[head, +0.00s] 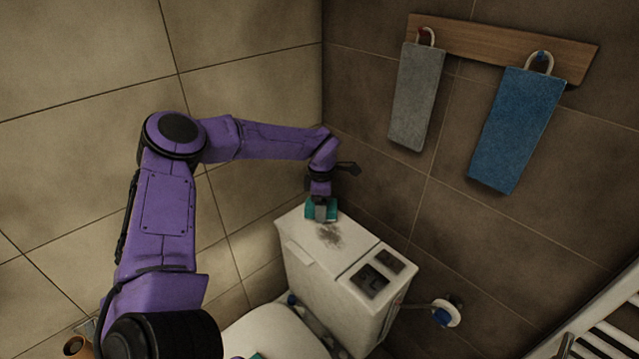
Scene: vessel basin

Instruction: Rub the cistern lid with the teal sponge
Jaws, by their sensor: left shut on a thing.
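The white cistern (345,287) stands in the corner behind the toilet. Its lid (299,236) carries a dark grey smudge (330,236) near the middle of its left part. My left gripper (321,212) points down over the far left end of the lid and is shut on the teal sponge (312,209). The sponge is at the lid's surface, just beyond the smudge; whether it presses on the lid is hard to tell. The gripper hides part of the sponge. My right gripper is not in view.
A flush plate (376,275) with dark panels is set in the lid's right part. A grey towel (416,97) and a blue towel (513,130) hang from a wooden rail (500,47). A blue-handled valve (443,314) sits right of the cistern. A white rack (600,325) stands at the lower right.

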